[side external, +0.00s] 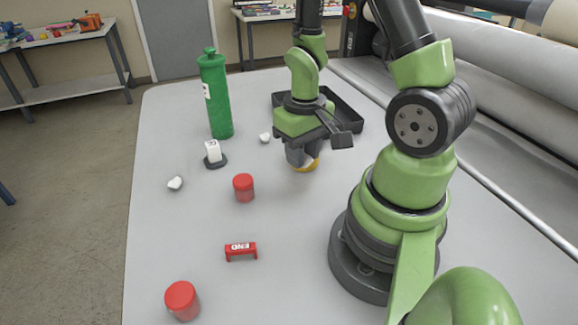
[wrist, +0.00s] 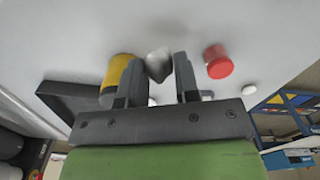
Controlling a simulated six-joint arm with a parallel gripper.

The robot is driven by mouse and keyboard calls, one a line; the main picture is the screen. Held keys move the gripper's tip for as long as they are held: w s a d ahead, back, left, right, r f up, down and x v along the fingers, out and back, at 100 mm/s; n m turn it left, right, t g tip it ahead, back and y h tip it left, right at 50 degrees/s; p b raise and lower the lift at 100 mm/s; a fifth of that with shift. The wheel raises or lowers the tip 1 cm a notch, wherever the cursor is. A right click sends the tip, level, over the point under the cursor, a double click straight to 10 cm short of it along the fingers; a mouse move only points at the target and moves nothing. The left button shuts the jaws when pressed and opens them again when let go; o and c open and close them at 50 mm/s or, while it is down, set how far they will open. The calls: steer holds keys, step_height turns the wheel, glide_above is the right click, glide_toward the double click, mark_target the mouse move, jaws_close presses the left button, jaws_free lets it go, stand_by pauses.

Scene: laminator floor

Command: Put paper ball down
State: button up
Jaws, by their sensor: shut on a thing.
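My gripper (side external: 303,162) is over the middle of the table, near the black tray, with its fingers pointing down. In the wrist view its two fingers (wrist: 159,75) are closed on a crumpled grey-white paper ball (wrist: 158,62). The held ball is hidden by the gripper in the side view, so its height above the table is hard to tell. Other white paper balls lie on the table, one at the left (side external: 175,183) and one near the bottle (side external: 265,138).
A yellow cylinder (wrist: 114,75) stands close beside the gripper, mostly hidden in the side view. Red cylinders (side external: 243,188) (side external: 182,300), a red END bracket (side external: 240,251), a green bottle (side external: 216,95) and a white block on a dark base (side external: 213,151) stand around. A black tray (side external: 347,113) lies behind.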

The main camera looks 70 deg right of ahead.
steer(key=shift+w+a+r, duration=0.1)
steer(key=shift+w+r, duration=0.25)
steer(key=w+a+r+n, duration=0.5)
steer(key=w+a+r, duration=0.3)
steer(key=w, duration=0.1)
steer(key=w+d+f+m, duration=0.2)
steer(key=w+d+m, duration=0.4)
steer(key=d+m, duration=0.55)
steer(key=s+d+f+m, duration=0.1)
steer(key=d+f+m, duration=0.1)
steer(key=d+m, duration=0.85)
steer(key=s+d+f+m, duration=0.2)
steer(key=d+m, duration=0.8)
steer(key=m, duration=0.1)
steer(key=s+d+f+m, duration=0.1)
steer(key=d+f+m, duration=0.1)
steer(key=s+d+f+m, duration=0.2)
steer(key=m, duration=0.1)
steer(key=s+d+f+m, duration=0.2)
steer(key=m, duration=0.1)
steer(key=shift+d+f, duration=0.1)
steer(key=shift+f, duration=2.7)
